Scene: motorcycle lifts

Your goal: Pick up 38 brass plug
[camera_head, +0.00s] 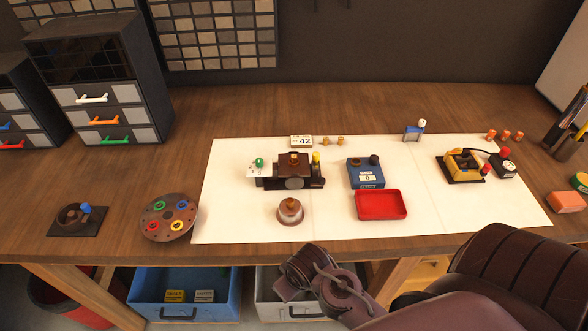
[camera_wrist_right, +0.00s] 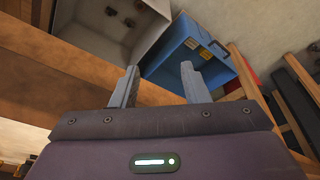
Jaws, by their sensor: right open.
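Two small brass-coloured plugs stand side by side at the back of the white mat (camera_head: 230,215): one plug (camera_head: 326,141) is beside a white card (camera_head: 301,141) reading 42, the other plug (camera_head: 340,141) just right of it. No 38 marking is readable on either. My right gripper (camera_wrist_right: 160,86) is open and empty in the right wrist view, with bins below it. In the head view my right arm (camera_head: 325,285) is at the table's front edge, well in front of the plugs; its fingertips cannot be made out there. My left gripper is not in view.
Several copper-coloured plugs (camera_head: 505,135) stand at the right. A blue bin (camera_head: 185,285) is below.

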